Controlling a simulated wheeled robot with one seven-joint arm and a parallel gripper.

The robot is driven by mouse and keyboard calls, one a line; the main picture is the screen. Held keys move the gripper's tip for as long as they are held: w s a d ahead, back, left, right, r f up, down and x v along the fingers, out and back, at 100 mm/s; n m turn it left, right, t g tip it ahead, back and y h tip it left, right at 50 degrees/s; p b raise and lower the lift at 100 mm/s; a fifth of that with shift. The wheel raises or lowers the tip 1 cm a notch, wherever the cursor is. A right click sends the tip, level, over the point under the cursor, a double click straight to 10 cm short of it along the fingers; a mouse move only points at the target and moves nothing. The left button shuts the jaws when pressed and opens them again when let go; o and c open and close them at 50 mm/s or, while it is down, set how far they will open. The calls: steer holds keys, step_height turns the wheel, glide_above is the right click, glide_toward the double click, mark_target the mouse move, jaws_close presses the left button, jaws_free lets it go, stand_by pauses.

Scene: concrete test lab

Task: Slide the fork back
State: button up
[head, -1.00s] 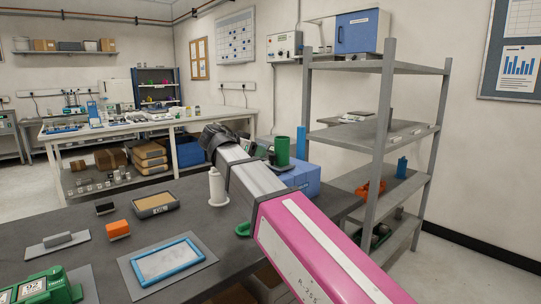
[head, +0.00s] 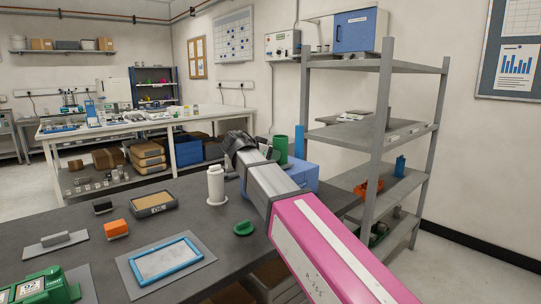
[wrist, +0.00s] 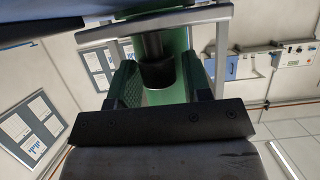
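No fork can be made out in either view. My gripper (head: 237,146) is the dark end of the pink and grey arm, over the dark bench by the blue box; its fingertips are hard to see there. In the wrist view my gripper (wrist: 160,85) has two green-padded fingers standing apart. A black cylinder (wrist: 155,70) on a dark stem shows between them, with green surfaces behind it and gaps beside it. A pale grey bar (wrist: 185,20) crosses above. I cannot tell whether the cylinder is within reach of the fingers.
A white bottle (head: 215,186) and a green disc (head: 243,228) stand near the arm. A green cylinder (head: 281,148) and blue box (head: 305,178) are behind it. A grey shelf rack (head: 385,130) rises at right. A blue-framed tray (head: 165,259) lies in front.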

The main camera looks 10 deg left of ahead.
jaws_close()
steer(key=shift+s+a, duration=2.4)
steer(key=shift+s, duration=0.25)
steer(key=shift+o, duration=1.9)
jaws_free()
steer(key=shift+s, duration=0.1)
steer(key=shift+s+a+r, duration=0.1)
steer(key=shift+a, duration=0.05)
steer(key=v, duration=1)
steer(key=shift+s+r, duration=0.2)
steer(key=shift+a, duration=0.15)
